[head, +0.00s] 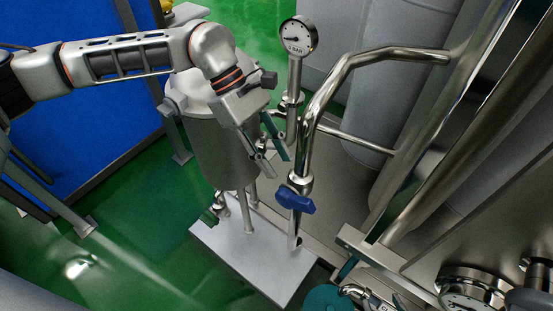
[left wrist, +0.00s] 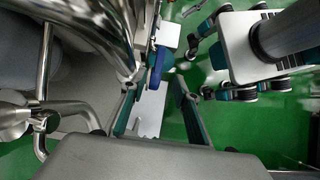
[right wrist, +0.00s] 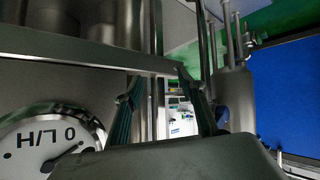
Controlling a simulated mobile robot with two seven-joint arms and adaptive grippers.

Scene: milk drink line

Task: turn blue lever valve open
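The blue lever valve (head: 296,201) sits low on the shiny vertical pipe, below a round fitting. In the head view its handle lies roughly across the pipe. My left gripper (head: 272,146) is open and empty above and slightly left of it, apart from it. In the left wrist view the blue lever (left wrist: 157,68) shows ahead of the open left gripper (left wrist: 155,84), between the finger lines. My right gripper (right wrist: 160,80) is open and empty in the right wrist view. Its teal fingers (head: 372,284) show at the bottom right of the head view.
A steel tank (head: 220,150) stands left of the pipe, close to my left gripper. A pressure gauge (head: 298,36) rises behind it. The bent pipe (head: 318,100) runs just right of my left gripper. A flow dial (right wrist: 48,143) is beside my right gripper.

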